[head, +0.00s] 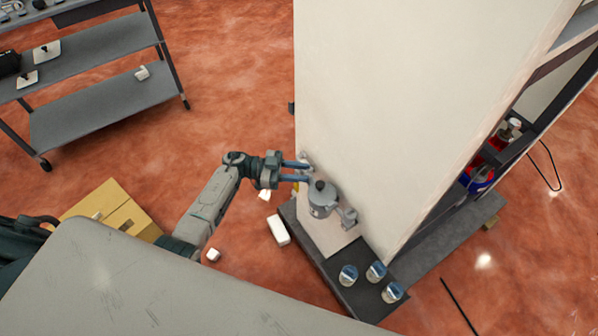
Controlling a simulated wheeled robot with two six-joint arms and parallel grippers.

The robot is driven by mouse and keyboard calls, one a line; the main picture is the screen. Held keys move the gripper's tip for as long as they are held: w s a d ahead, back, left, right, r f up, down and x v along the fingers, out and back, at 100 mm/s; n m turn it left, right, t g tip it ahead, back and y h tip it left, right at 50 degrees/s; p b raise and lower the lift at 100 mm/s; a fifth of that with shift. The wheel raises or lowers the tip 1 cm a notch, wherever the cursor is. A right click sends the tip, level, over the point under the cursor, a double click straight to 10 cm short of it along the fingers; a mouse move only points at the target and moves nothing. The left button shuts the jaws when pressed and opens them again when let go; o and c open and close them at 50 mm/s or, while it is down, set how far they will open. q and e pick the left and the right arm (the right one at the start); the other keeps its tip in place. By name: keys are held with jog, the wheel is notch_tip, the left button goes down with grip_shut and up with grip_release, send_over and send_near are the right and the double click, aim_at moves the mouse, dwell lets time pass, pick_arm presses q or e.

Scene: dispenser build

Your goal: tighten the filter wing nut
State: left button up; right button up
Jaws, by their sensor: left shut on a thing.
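A grey metal filter housing (322,200) with a black knob on top stands on a pale plate beside the tall cream panel. A light grey fitting (306,158) shows just beyond the fingertips, and another fitting (349,216) sits at the housing's right. My right gripper is not in view.
White blocks (278,230) and a cardboard box (112,208) lie on the floor at the left. A grey shelf cart (95,108) stands at the upper left.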

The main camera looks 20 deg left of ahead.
pick_arm(q)
jog(key=o, duration=0.7)
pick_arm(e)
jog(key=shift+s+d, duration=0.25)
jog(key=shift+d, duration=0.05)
